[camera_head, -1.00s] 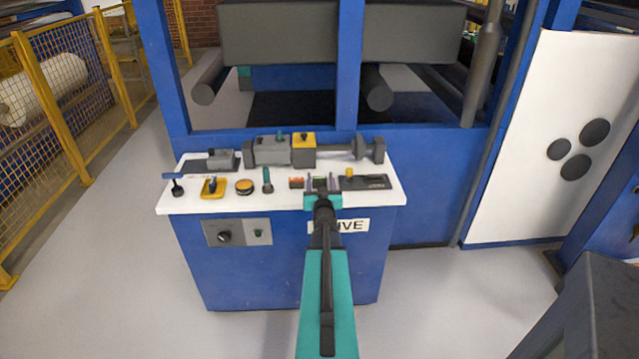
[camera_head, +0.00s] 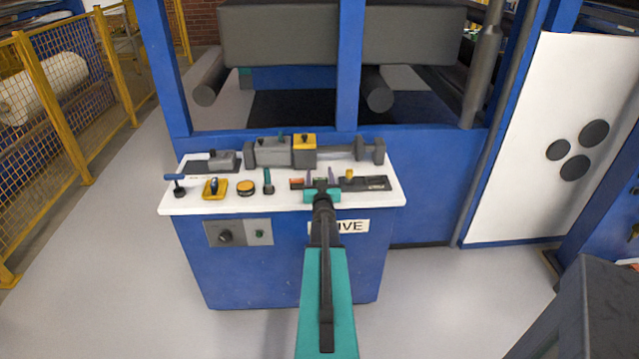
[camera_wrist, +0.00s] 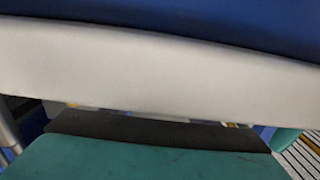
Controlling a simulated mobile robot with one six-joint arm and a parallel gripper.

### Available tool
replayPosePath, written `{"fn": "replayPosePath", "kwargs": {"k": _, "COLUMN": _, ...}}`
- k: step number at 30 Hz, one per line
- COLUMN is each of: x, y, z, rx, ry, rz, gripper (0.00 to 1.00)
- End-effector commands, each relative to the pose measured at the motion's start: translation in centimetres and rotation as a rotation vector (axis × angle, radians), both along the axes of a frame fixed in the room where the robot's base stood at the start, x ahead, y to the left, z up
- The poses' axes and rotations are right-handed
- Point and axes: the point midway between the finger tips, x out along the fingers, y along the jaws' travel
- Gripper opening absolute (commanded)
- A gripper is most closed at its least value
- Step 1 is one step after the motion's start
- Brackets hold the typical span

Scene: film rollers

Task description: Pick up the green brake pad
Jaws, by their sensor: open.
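A small green block (camera_head: 320,183), which looks like the green brake pad, shows on the white bench top (camera_head: 225,201) in the head view. It sits beside a small red-orange block (camera_head: 297,183). My gripper (camera_head: 320,177) is over the front of the bench, with its two fingers apart on either side of the green block in the picture. Its height above the bench and any contact are hard to tell. The wrist view shows a pale band, a blue surface and my own teal and dark parts; the green block is not visible there.
Close to the right is a black tray (camera_head: 374,184) with a brass-coloured piece (camera_head: 348,174). A grey shaft assembly with a yellow block (camera_head: 304,150) lies behind. Several small tools and an orange-topped round tin (camera_head: 246,188) are to the left.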

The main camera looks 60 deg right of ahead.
Motion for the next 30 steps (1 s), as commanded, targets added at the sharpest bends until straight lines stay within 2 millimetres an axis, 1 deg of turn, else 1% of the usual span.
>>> {"fn": "replayPosePath", "kwargs": {"k": 1, "x": 0.25, "y": -0.35, "z": 0.05, "rx": 0.0, "ry": 0.0, "rz": 0.0, "gripper": 0.53}}
{"fn": "replayPosePath", "kwargs": {"k": 5, "x": 0.43, "y": -0.63, "z": 0.02, "rx": 0.0, "ry": 0.0, "rz": 0.0, "gripper": 0.53}}
{"fn": "replayPosePath", "kwargs": {"k": 22, "x": 0.36, "y": -0.65, "z": 0.01, "rx": 0.0, "ry": 0.0, "rz": -0.001, "gripper": 0.53}}
{"fn": "replayPosePath", "kwargs": {"k": 23, "x": 0.35, "y": -0.66, "z": 0.01, "rx": 0.0, "ry": 0.0, "rz": -0.001, "gripper": 0.5}}
{"fn": "replayPosePath", "kwargs": {"k": 27, "x": 0.34, "y": -0.67, "z": 0.0, "rx": 0.0, "ry": 0.0, "rz": -0.001, "gripper": 0.26}}
{"fn": "replayPosePath", "kwargs": {"k": 29, "x": 0.33, "y": -0.67, "z": 0.0, "rx": 0.0, "ry": 0.0, "rz": -0.001, "gripper": 0.16}}
{"fn": "replayPosePath", "kwargs": {"k": 30, "x": 0.34, "y": -0.68, "z": 0.06, "rx": -0.001, "ry": -0.001, "rz": -0.001, "gripper": 0.16}}
